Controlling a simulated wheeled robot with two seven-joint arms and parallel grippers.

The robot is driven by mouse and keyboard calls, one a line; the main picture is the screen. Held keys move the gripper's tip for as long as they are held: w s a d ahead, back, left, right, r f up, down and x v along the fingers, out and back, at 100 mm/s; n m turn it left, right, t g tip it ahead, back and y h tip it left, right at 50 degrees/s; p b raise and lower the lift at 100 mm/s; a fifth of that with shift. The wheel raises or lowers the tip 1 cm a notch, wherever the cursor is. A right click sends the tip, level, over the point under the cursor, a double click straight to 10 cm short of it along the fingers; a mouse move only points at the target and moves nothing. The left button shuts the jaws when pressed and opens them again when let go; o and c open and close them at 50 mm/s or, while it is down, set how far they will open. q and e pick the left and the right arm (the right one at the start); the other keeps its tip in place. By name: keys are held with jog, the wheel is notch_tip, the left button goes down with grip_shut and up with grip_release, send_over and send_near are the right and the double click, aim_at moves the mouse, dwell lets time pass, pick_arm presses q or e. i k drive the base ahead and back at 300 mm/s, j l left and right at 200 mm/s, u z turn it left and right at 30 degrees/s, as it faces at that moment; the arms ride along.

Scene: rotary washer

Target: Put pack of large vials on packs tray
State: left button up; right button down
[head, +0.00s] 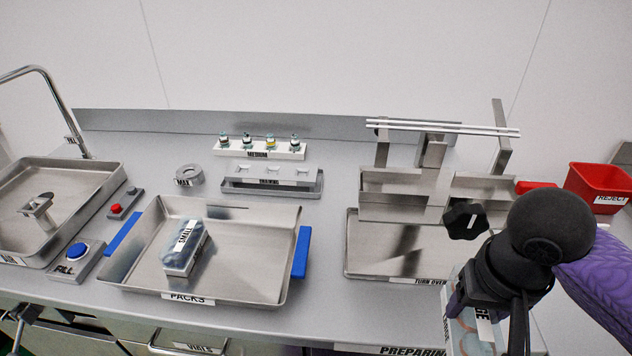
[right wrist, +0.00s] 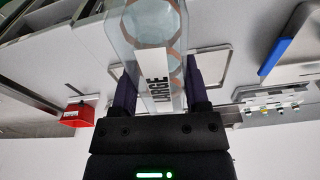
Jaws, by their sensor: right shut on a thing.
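My right gripper (head: 478,312) is shut on the pack of large vials (head: 462,335), at the lower right of the head view, in front of the table's front edge. In the right wrist view the gripper (right wrist: 160,85) has a purple finger on each side of the pack (right wrist: 172,28), whose label reads LARGE. In the head view the arm hides part of the pack. The metal packs tray (head: 240,278), with blue handles and a PACKS label, is on the table left of my right gripper. A pack labelled SMALL (head: 186,250) lies in it.
The turn-over tray (head: 375,262) and a metal stand with a black knob (head: 464,220) are between the packs tray and my right arm. A red reject bin (head: 598,185) is at the right. A sink (head: 60,172) is at the left. The packs tray's right half is empty.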

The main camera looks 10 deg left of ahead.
aim_at(251, 259)
jog(key=i+j+u, duration=0.1)
jog(key=u, duration=0.35)
jog(key=i+u, duration=0.1)
jog(key=u, duration=0.35)
jog(key=i+u, duration=0.1)
jog(key=u, duration=0.4)
jog(key=i+u, duration=0.1)
jog(key=u, duration=0.35)
